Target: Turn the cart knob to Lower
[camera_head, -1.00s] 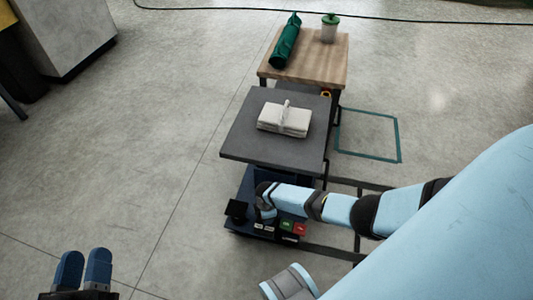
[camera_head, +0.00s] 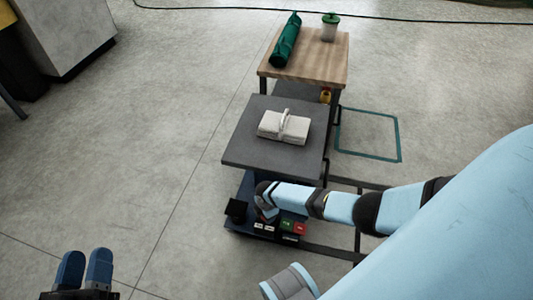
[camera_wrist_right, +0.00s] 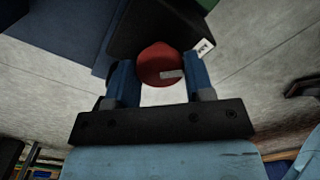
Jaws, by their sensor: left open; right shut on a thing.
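The cart has a dark grey platform (camera_head: 245,145) above a dark blue base (camera_head: 245,187). In the right wrist view, the round red knob (camera_wrist_right: 158,58) has a pale pointer mark aimed right, and a small white label (camera_wrist_right: 203,47) stands beside it. My right gripper (camera_wrist_right: 160,72) is shut on the knob, one blue finger on each side. In the head view the knob is hidden by my right arm, which reaches to the cart's base. My left gripper (camera_head: 85,265) is open and empty at the lower left, well away from the cart.
A folded white bundle (camera_head: 283,126) lies on the platform. Behind stands a wooden table (camera_head: 310,65) with a green roll (camera_head: 286,40) and a green-lidded jar (camera_head: 330,27).

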